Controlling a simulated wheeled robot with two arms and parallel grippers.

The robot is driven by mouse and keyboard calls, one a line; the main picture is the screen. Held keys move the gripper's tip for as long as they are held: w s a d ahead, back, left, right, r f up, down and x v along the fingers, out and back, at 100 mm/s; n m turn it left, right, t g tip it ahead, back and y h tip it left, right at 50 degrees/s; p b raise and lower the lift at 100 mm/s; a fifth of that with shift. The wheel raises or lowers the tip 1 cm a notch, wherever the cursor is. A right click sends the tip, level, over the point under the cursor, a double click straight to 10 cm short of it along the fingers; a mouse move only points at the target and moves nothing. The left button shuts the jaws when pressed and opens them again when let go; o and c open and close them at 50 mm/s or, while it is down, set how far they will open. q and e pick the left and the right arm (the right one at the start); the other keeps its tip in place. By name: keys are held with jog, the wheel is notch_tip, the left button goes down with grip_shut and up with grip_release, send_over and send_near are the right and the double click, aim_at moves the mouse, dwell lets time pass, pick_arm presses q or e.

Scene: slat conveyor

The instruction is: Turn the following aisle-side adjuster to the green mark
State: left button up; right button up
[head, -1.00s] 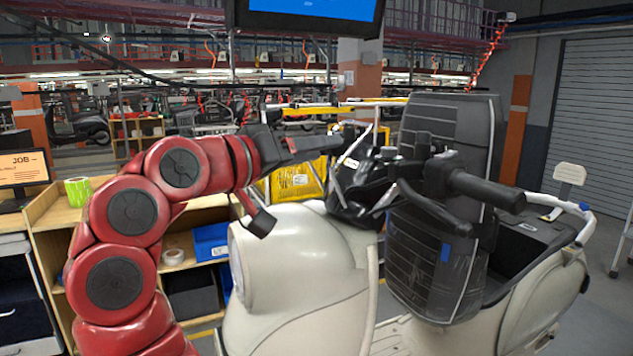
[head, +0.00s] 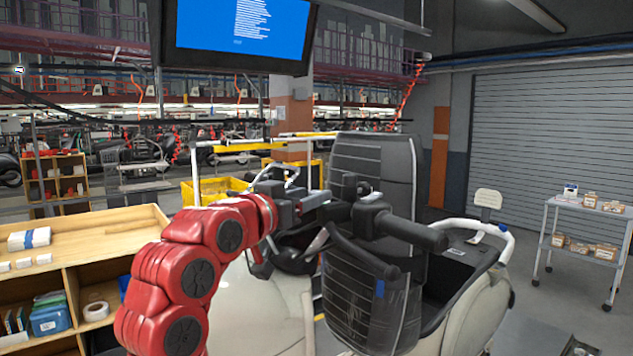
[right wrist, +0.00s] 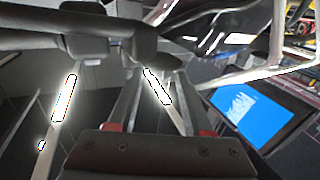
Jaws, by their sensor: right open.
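A cream scooter (head: 275,308) stands in front of me with a dark handlebar (head: 366,214) and a black grip (head: 412,231). My right gripper (head: 293,234), on the red arm, is open at the left of the handlebar. One dark finger points toward the handlebar's middle; contact cannot be told. In the right wrist view, both fingers (right wrist: 152,112) stand apart below a dark rounded bar (right wrist: 130,42). I cannot pick out the adjuster or a green mark in either view. My left gripper is not in view.
A dark padded seat-like panel (head: 374,165) rises behind the handlebar. A wooden shelf (head: 95,235) with boxes and tape stands at left. A grey cart (head: 590,213) with small boxes stands at right. A blue screen (head: 240,24) hangs above.

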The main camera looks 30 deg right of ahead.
aim_at(317, 191)
jog(key=x, duration=0.3)
jog(key=shift+w+d+p, duration=0.1)
jog(key=shift+p, duration=0.25)
jog(key=shift+f, duration=0.1)
jog(key=shift+c, duration=0.2)
grip_shut()
